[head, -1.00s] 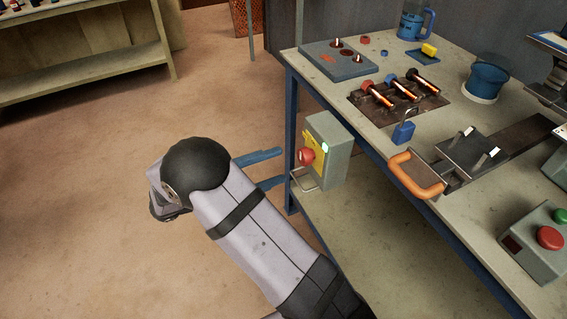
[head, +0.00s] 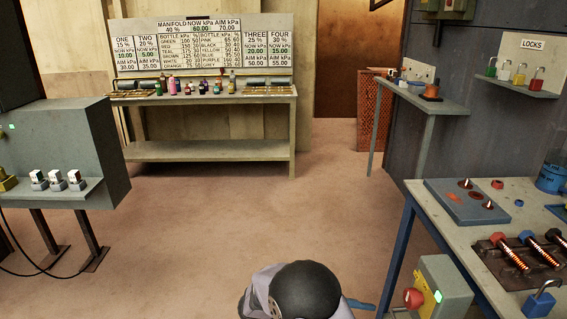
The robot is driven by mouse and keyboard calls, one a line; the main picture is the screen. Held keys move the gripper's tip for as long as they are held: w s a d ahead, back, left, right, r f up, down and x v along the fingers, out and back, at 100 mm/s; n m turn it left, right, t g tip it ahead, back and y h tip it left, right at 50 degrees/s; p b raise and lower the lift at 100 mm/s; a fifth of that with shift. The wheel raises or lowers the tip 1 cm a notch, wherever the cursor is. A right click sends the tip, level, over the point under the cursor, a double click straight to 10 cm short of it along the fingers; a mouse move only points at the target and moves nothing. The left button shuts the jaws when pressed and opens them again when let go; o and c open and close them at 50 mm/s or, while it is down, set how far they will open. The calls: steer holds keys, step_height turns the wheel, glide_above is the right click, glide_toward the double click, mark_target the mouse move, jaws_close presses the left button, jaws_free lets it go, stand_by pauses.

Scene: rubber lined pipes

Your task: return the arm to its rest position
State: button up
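My arm shows at the bottom centre of the head view as a dark rounded joint cap with a pale grey link beside it. The rest of the arm is below the picture edge. My gripper's fingers are not in view, so I cannot see whether it holds anything. The arm is over the floor (head: 230,215), left of the near workbench (head: 408,240) and close to the grey box with a red button (head: 440,288) on the bench's side.
The workbench at right carries a grey plate (head: 470,200), coil-like parts (head: 510,255) and a blue padlock (head: 540,300). A grey cabinet (head: 65,150) stands at left. A long table (head: 205,97) with bottles is at the back. The middle floor is clear.

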steer(key=s+a+f+n+g+y, duration=0.2)
steer(key=s+f+y, duration=0.1)
steer(key=s+f, duration=0.45)
steer(key=s+a+f+m+g+y, duration=0.1)
steer(key=s+a+m+y, duration=0.15)
steer(key=s+y, duration=0.3)
steer(key=s+a+f+m+g+y, duration=0.1)
steer(key=s+a+f+m+y, duration=0.1)
steer(key=s+a+y, duration=0.3)
steer(key=w+d+r+m+t+y, duration=0.1)
steer(key=w+d+r+m+t, duration=0.1)
steer(key=d+r+m+t, duration=0.5)
step_height(320, 180, up, 29)
steer(key=a+n+g+p, duration=0.1)
steer(key=n+g+p, duration=0.1)
steer(key=p, duration=2.5)
steer(key=shift+a+g, duration=0.2)
steer(key=shift+g, duration=0.4)
steer(key=shift+f, duration=0.1)
